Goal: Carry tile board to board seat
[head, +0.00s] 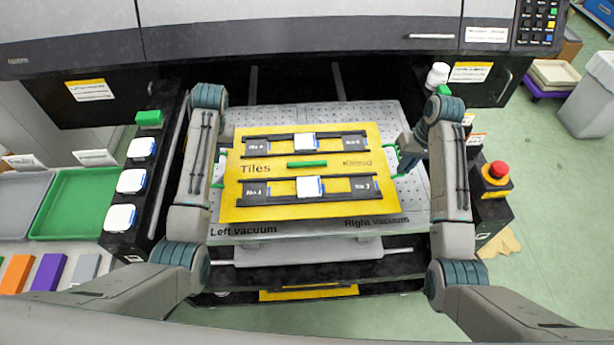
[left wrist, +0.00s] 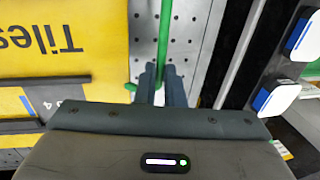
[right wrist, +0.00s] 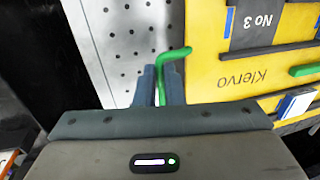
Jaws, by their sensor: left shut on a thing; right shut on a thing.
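The yellow tile board (head: 240,205), marked "Tiles" and "Klervo", has black rails with dark slots and white-and-blue tiles on it. It is above or on the grey perforated plate (head: 270,116) marked "Left vacuum" and "Right vacuum"; I cannot tell if they touch. My left gripper (left wrist: 162,75) is shut on the green handle (left wrist: 164,35) at the board's left side. My right gripper (right wrist: 162,75) is shut on the green handle (right wrist: 175,53) at its right side. In the head view my left gripper (head: 219,168) and right gripper (head: 396,160) are partly hidden by my arms.
Several white-and-blue tiles (head: 132,181) sit on a black rack at the left. A green tray (head: 75,205) stands further left. A red emergency button (head: 497,169) and a white bottle (head: 437,76) are at the right. The dark machine housing (head: 300,35) spans the back.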

